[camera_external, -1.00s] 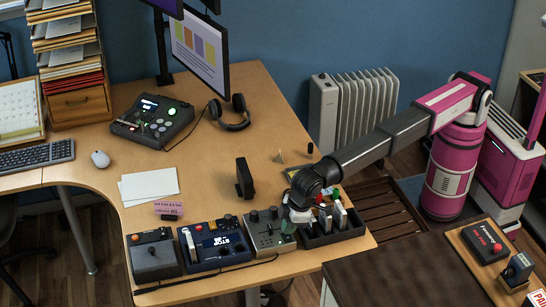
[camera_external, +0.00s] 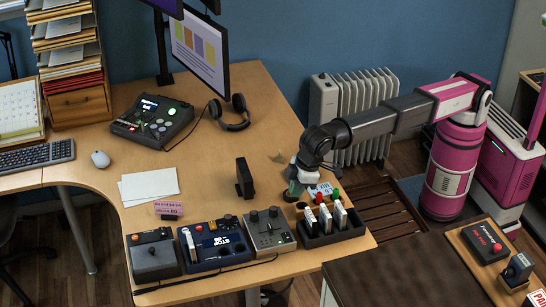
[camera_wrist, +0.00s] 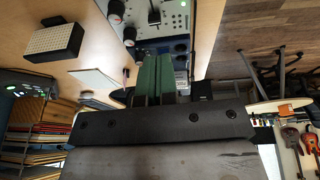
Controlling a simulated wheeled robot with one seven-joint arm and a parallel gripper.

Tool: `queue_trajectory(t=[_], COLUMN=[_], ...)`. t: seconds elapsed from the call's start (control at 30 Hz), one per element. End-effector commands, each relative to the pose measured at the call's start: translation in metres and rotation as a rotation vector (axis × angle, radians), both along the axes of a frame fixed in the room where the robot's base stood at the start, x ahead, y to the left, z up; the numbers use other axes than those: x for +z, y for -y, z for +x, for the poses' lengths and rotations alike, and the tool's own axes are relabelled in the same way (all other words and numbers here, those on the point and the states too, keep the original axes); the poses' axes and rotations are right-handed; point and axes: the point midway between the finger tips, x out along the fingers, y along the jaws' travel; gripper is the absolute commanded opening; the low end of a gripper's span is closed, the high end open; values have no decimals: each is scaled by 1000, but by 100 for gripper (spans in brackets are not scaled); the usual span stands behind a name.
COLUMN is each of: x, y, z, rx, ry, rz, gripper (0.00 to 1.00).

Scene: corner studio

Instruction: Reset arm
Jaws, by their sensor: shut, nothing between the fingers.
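My gripper (camera_external: 293,188) hangs at the end of my arm above the right part of the wooden desk, just behind a dark tray (camera_external: 332,232). In the wrist view its green fingers (camera_wrist: 154,78) are together with nothing between them. The tray holds several upright white-and-black pieces and small red and green knobs. A grey control box with knobs (camera_external: 268,232) sits left of the tray, and it seems to be the one near the fingers in the wrist view (camera_wrist: 160,18).
A small black upright block (camera_external: 245,178) stands on the desk left of my gripper. Headphones (camera_external: 233,113), a monitor (camera_external: 200,48) and a dark console (camera_external: 152,120) are farther back. Blue (camera_external: 217,245) and dark (camera_external: 153,256) control boxes line the front edge. A radiator (camera_external: 352,105) stands behind.

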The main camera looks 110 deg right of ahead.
Motion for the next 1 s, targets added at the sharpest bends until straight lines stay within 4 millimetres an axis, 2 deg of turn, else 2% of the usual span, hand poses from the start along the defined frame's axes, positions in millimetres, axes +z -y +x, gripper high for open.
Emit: queue_trajectory(t=[0.17,0.23,0.37,0.47,0.6,0.7,0.9,1.0], x=[-1,-4,-24,-49,-85,-108,-150,-176], y=[1,7,41,86,151,192,260,284], z=[0,-5,-31,-66,-124,-168,-253,-282], rx=[0,0,4,11,24,34,46,46], ry=[0,-1,-6,-8,-13,-13,-17,-33], rz=[0,1,7,15,31,43,65,67], gripper=[0,0,0,0,0,0,0,0])
